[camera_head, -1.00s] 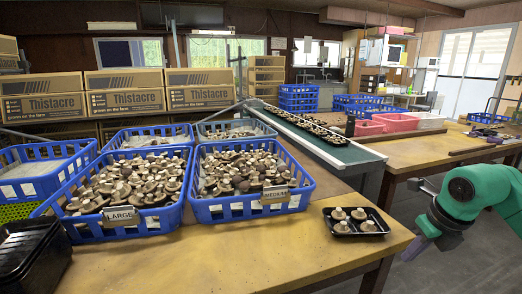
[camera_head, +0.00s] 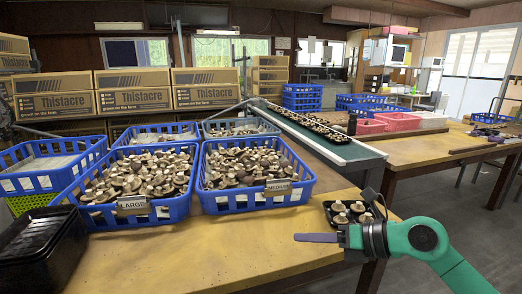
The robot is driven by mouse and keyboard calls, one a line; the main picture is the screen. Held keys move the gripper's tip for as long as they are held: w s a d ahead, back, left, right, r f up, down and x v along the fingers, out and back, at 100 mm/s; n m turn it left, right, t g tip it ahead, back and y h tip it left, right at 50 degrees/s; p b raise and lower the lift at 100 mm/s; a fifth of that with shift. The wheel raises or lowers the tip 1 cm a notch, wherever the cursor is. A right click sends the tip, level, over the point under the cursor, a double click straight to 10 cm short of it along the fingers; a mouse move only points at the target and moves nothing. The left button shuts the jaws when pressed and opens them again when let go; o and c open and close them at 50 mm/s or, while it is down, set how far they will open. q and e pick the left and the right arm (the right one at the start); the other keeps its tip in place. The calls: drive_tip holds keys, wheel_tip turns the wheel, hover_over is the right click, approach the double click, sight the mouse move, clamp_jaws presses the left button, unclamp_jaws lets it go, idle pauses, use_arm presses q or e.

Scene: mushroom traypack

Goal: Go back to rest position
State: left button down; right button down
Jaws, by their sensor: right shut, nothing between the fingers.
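My right gripper (camera_head: 316,238) comes in from the right on a green arm and is shut, with nothing held. It is above the front right part of the wooden table, in front of a small black tray (camera_head: 328,216) of mushrooms (camera_head: 340,207) and partly covering it in the picture. My left gripper is not in view. A blue crate labelled LARGE (camera_head: 172,208) and a blue crate labelled MEDIUM (camera_head: 236,200), both full of mushrooms, stand left of the gripper and apart from it.
Black trays (camera_head: 40,245) are stacked at the front left. A green conveyor (camera_head: 340,152) with filled trays runs behind the crates. Bare table (camera_head: 200,255) lies in front of the crates. Cardboard boxes (camera_head: 133,90) stand at the back.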

drive_tip(key=a+r+m+t+y, duration=0.2)
drive_tip(key=a+r+m+y, duration=0.1)
drive_tip(key=a+r, duration=0.1)
drive_tip(key=w+d+r+m+t+h, duration=0.2)
drive_tip(key=d+r+m+t+h, duration=0.2)
drive_tip(key=d+m+t, duration=0.55)
drive_tip(key=s+d+f+m+g+h, duration=0.1)
drive_tip(key=d+f+m+g+h, duration=0.1)
drive_tip(key=d+f+m+h, duration=0.55)
drive_tip(key=s+d+f+m+g+h, duration=0.2)
drive_tip(key=f+m+h, duration=0.3)
drive_tip(key=f+m, duration=0.7)
drive_tip(key=s+a+f+m+g+y, duration=0.2)
drive_tip(key=s+f+m+g, duration=0.3)
drive_tip(key=s+f+g, duration=0.9)
drive_tip(key=s+f+t, duration=0.1)
drive_tip(key=s+f, duration=0.2)
drive_tip(key=f, duration=0.9)
drive_tip(key=s+f+t, duration=0.1)
drive_tip(key=s+f, duration=0.2)
drive_tip(key=f, duration=0.9)
drive_tip(key=s+d+f+g, duration=0.2)
drive_tip(key=s+d+f, duration=0.1)
drive_tip(key=s+f, duration=1.3)
wheel_tip(320, 180, up, 15)
drive_tip(key=s+p, duration=0.1)
drive_tip(key=p, duration=1.3)
drive_tip(key=shift+s, duration=0.35)
